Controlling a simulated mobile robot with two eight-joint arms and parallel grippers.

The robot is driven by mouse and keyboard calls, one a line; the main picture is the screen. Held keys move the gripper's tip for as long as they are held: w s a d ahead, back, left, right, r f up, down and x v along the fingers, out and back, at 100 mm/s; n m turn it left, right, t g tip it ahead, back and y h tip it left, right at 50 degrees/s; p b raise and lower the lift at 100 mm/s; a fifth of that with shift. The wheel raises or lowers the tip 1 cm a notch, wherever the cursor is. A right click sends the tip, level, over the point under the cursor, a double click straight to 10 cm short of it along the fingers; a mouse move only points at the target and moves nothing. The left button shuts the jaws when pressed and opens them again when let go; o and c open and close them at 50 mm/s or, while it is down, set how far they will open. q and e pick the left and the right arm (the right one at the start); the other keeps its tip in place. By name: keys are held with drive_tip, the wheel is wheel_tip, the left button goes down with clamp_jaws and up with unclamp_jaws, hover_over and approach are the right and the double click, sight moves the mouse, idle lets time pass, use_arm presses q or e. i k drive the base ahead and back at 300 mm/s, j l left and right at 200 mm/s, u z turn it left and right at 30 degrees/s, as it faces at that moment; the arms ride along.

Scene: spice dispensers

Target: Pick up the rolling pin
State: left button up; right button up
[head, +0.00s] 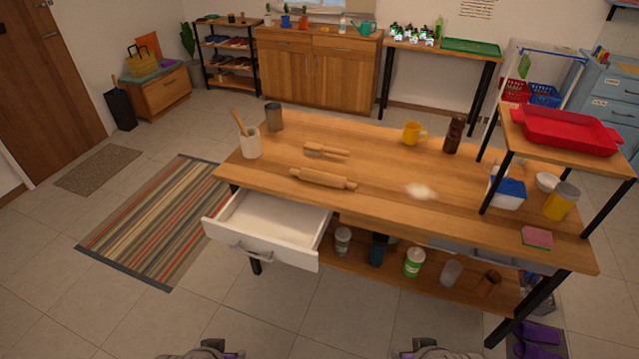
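The wooden rolling pin (323,179) lies on the wooden table (370,196), near its front edge and just above the open white drawer. Parts of my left gripper (207,350) show at the bottom edge of the head view, left of centre. Parts of my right gripper (432,350) show at the bottom edge, right of centre. Both are cut off by the frame, well in front of the table and far from the rolling pin. Their fingers cannot be made out.
The open drawer (268,220) juts from the table's front left. A wooden brush (325,150) lies behind the pin. A utensil crock (250,143) stands left, and a white powder patch (420,191) lies right. A raised shelf with a red tray (565,131) stands at right.

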sight(310, 176)
drive_tip(key=i+l+u, duration=0.35)
drive_tip(key=i, duration=0.15)
drive_tip(key=i+l+u, duration=0.7)
drive_tip(key=l, duration=0.3)
drive_tip(key=i, duration=0.1)
